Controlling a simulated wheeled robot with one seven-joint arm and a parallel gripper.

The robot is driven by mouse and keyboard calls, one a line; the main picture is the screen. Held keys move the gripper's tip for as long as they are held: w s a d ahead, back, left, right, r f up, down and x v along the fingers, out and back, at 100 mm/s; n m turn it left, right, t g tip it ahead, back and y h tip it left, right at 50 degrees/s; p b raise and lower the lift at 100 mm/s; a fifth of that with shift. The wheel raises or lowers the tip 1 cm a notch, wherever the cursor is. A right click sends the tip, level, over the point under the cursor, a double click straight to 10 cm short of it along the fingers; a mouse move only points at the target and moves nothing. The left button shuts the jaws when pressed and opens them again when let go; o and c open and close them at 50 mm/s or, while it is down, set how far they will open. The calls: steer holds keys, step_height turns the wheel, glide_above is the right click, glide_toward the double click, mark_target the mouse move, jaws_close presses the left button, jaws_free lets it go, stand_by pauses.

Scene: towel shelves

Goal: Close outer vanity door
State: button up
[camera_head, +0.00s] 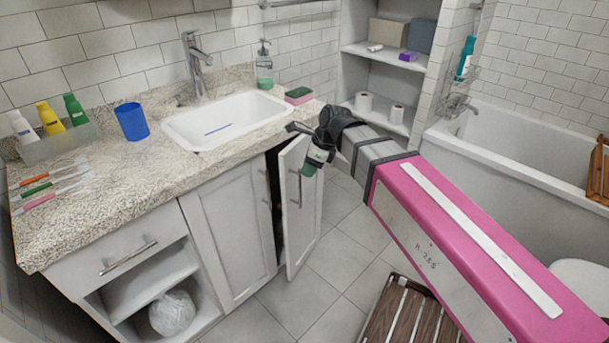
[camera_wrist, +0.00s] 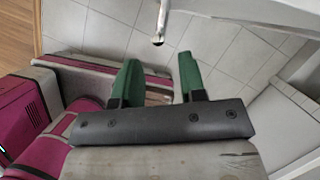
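The outer vanity door (camera_head: 307,210) is the right-hand white door of the vanity and stands ajar, swung out from the cabinet with a dark gap behind its left side. Its metal bar handle (camera_head: 299,188) is upright on the door face. My gripper (camera_head: 312,165) is at the upper part of this door, near the handle; whether it touches the door cannot be told. In the wrist view the two green fingers (camera_wrist: 160,75) are spread apart with nothing between them. A metal bar end, likely the handle (camera_wrist: 160,27), is beyond the fingertips.
The inner vanity door (camera_head: 232,240) looks shut. The counter (camera_head: 100,165) holds a sink, a blue cup (camera_head: 131,121), bottles and toothbrushes. A bathtub (camera_head: 500,160) stands at the right. A wooden slatted piece (camera_head: 405,318) is on the floor. Tiled floor (camera_head: 335,265) is clear before the door.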

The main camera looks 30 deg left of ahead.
steer(key=shift+v, duration=2.35)
steer(key=c, duration=0.5)
steer(key=shift+w+r, duration=0.1)
steer(key=shift+r, duration=0.3)
jaws_close()
step_height(320, 180, up, 9)
steer(key=w+d+m+t, duration=0.1)
steer(key=w+m, duration=0.1)
steer(key=m, duration=0.2)
glide_above(294, 155)
steer(key=d, duration=0.2)
steer(key=shift+f, duration=4.4)
